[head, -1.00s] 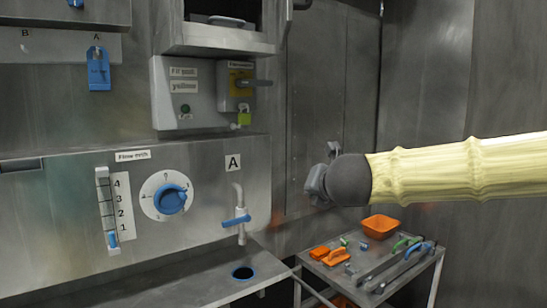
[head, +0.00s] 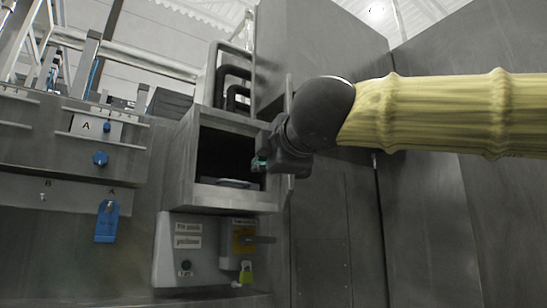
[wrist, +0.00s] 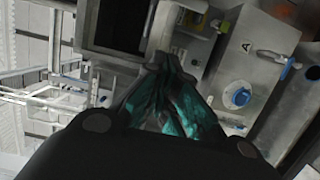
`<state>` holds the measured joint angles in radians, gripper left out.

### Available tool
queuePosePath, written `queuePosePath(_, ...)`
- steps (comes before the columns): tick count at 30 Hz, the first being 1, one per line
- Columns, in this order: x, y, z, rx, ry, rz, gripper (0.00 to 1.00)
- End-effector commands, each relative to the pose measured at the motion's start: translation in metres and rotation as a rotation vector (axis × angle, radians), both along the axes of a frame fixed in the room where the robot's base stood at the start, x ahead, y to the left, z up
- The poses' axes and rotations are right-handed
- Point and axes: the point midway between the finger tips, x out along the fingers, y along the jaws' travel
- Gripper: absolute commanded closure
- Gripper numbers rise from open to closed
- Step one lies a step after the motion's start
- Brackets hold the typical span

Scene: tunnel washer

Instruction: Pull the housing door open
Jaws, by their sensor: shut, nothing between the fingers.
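A tall grey metal door panel (head: 325,240) with a line of rivets is set in the wall right of the control boxes; I take it for the housing door. My arm hides its upper part, and I cannot make out its handle. My gripper (head: 262,163) is up in front of the right edge of an open dark metal box, left of the panel. Its teal fingers (wrist: 158,66) are together and empty in the wrist view. Whether it touches the box edge cannot be told.
The open box (head: 187,180) holds a flat grey thing. A large grey cabinet (head: 315,50) rises above right.

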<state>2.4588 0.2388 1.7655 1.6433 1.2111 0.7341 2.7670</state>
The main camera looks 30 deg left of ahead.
Motion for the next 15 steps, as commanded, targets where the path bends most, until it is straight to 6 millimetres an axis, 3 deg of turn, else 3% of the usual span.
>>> queuePosePath(6, 0.021, 0.028, 0.002, -0.002, -0.001, 0.0, 1.0)
queuePosePath(15, 0.042, 0.048, 0.003, 0.0, -0.002, -0.001, 1.0)
